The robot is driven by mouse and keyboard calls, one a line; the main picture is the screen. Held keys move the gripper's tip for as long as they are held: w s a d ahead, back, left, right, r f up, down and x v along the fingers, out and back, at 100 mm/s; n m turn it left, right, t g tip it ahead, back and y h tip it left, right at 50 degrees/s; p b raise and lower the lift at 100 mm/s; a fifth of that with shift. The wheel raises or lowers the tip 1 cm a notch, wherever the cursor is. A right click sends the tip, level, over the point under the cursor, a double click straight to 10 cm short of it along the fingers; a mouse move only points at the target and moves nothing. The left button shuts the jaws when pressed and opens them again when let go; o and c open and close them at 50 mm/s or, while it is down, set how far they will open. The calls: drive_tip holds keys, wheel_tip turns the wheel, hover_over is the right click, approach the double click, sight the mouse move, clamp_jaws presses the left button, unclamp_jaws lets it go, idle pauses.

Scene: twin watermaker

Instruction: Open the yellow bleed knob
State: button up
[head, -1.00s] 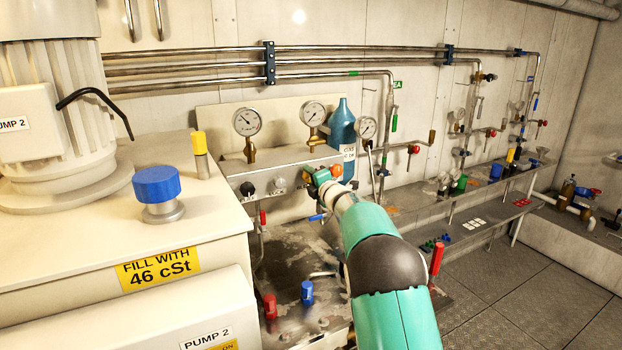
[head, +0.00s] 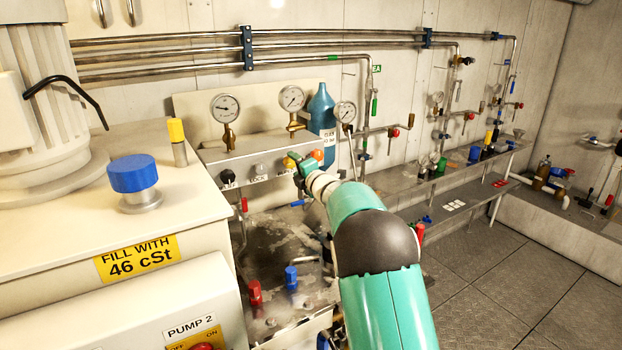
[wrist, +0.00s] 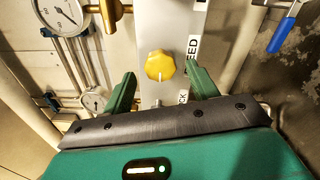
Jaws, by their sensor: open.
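The yellow bleed knob (head: 289,162) is on the front of the grey panel box, left of an orange knob. In the wrist view the yellow knob (wrist: 160,66) is fluted and has a small white mark on its lower edge. My gripper (wrist: 161,75) is open, one green finger on each side of the knob with a gap at both sides. I cannot tell how deep the fingertips reach past it. In the head view my gripper (head: 300,172) is at the panel, partly covering the area beside the knob.
A black knob (head: 228,177) is further left on the same panel box (head: 215,154). Pressure gauges (head: 226,107) stand above it, and a blue bottle (head: 321,112) is behind. A blue-handled lever (wrist: 288,30) is right of my fingers in the wrist view. Red and blue valves (head: 255,291) are below.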

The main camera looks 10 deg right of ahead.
drive_tip(key=v, duration=1)
drive_tip(key=shift+s, duration=0.15)
drive_tip(key=s+d+r+m+g+h, duration=0.2)
drive_tip(key=s+r+m+h, duration=0.15)
drive_tip(key=s+m, duration=0.4)
drive_tip(key=s+d+r+m+g+h, duration=0.15)
drive_tip(key=s+m+h, duration=0.25)
drive_tip(key=s+m, duration=0.4)
drive_tip(key=s+a+f+m+g, duration=0.2)
drive_tip(key=s+m, duration=0.1)
drive_tip(key=s, duration=0.7)
drive_tip(key=s+a+f+m+g+y, duration=0.1)
drive_tip(key=s+a+f+m+g, duration=0.2)
drive_tip(key=s, duration=0.8)
drive_tip(key=s+a+f+m+g+y, duration=0.1)
drive_tip(key=s+a+f+m+g, duration=0.1)
drive_tip(key=s, duration=0.8)
drive_tip(key=shift+s+a+f+m+g, duration=0.35)
drive_tip(key=shift+a+f+m+g, duration=0.05)
drive_tip(key=shift+f+m+g, duration=0.2)
